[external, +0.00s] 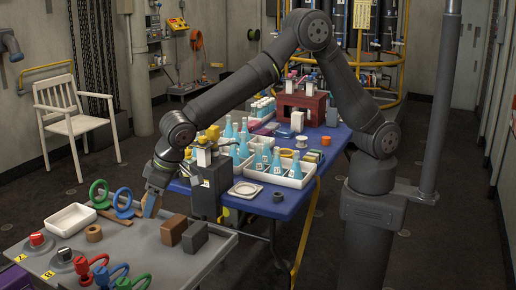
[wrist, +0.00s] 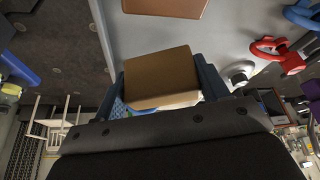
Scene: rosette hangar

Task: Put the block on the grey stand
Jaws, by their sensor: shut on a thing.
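My gripper (external: 153,190) is low over the grey table near its far edge. In the wrist view, my gripper (wrist: 162,85) is shut on a tan-brown block (wrist: 160,75), one blue finger on each side. In the external view only part of the held block (external: 149,207) shows between the fingers. A dark grey block-shaped stand (external: 195,238) sits on the table to the right of my gripper, its top bare. I cannot tell whether the held block touches the table.
A reddish-brown block (external: 173,230) stands between my gripper and the grey stand, close beside the stand. A blue table with flasks is behind.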

